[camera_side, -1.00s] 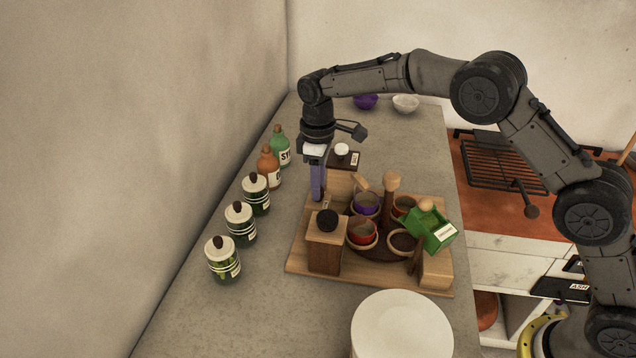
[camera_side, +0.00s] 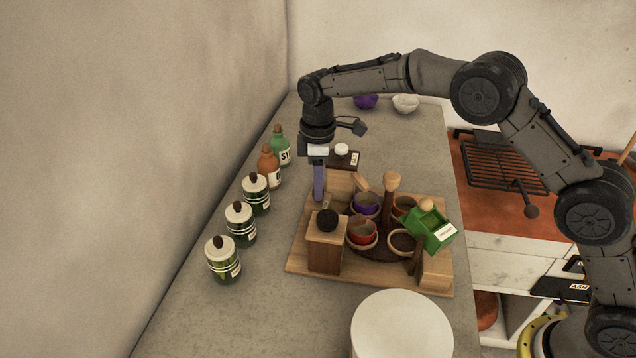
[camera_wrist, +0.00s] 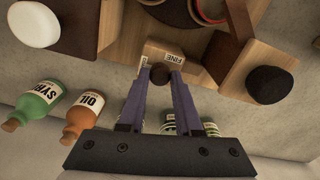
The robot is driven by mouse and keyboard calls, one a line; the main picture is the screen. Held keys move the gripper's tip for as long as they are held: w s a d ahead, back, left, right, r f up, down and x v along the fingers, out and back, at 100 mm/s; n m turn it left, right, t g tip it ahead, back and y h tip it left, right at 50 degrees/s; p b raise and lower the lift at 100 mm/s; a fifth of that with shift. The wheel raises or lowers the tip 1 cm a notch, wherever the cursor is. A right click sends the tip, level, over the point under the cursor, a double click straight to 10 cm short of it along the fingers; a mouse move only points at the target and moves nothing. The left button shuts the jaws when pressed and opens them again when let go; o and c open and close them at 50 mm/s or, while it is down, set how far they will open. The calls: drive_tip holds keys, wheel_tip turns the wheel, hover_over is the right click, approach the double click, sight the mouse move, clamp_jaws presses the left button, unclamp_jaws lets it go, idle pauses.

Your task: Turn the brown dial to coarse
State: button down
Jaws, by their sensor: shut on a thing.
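In the wrist view, the brown dial (camera_wrist: 160,73) is a small dark round knob between my two purple fingertips, at the edge of a light wooden block (camera_wrist: 185,60). My gripper (camera_wrist: 162,80) is shut on the dial from both sides. A white label reading FINE (camera_wrist: 176,57) shows on the block beside the dial. No label reading coarse can be seen. In the side view my gripper (camera_side: 318,197) points down at the left back of the wooden board (camera_side: 300,259); the dial is hidden there by the fingers.
A wooden box with a black knob (camera_side: 327,220) stands in front of my gripper. A dark block with a white knob (camera_side: 341,149) is behind. Spice cups (camera_side: 362,233) and a green box (camera_side: 430,230) are right. Bottles (camera_side: 268,167) and jars (camera_side: 240,222) line the left.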

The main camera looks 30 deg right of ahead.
drive_tip(key=c, duration=0.6)
unclamp_jaws()
drive_tip(key=shift+r, duration=0.1)
wheel_tip(320, 180, up, 14)
